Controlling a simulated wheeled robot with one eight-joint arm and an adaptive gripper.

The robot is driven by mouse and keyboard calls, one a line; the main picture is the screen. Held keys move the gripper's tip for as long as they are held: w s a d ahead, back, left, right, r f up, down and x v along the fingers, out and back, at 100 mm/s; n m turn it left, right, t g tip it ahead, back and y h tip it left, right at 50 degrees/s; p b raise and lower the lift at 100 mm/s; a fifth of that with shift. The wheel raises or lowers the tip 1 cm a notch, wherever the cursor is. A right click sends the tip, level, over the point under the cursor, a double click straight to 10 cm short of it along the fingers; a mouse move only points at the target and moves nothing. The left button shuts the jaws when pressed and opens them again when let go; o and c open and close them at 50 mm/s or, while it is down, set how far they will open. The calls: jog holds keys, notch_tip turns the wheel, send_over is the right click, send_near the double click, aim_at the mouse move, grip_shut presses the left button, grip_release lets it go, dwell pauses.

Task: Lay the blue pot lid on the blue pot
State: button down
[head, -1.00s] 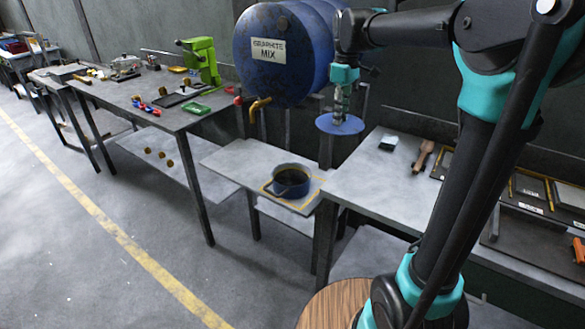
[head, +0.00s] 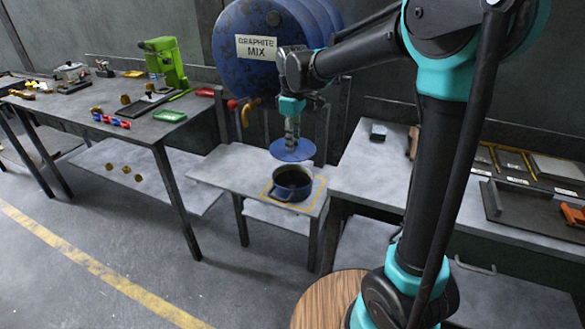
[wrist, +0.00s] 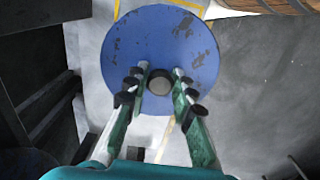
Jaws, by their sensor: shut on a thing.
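The blue pot lid (head: 292,151) is a flat blue disc held level by its knob in my gripper (head: 292,127). In the wrist view the lid (wrist: 160,45) shows worn dark patches, and my gripper (wrist: 159,84) has its fingers on either side of the round grey knob. The blue pot (head: 291,185) stands open and upright on a low grey table, inside a yellow marked square. The lid hangs above the pot with a gap between them. In the wrist view the lid hides the pot.
A large blue graphite drum (head: 262,50) with a brass tap (head: 249,111) stands behind the low table (head: 222,168). A higher bench (head: 368,180) adjoins on the right with trays. A workbench (head: 150,127) with a green press (head: 166,64) stands at left.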

notch_tip(320, 180, down, 10)
jog(key=shift+f, duration=0.2)
jog(key=shift+f, duration=0.2)
dwell(0.3)
jog(key=c, duration=1.3)
grip_release()
notch_tip(320, 180, up, 12)
jog(key=shift+r, duration=0.2)
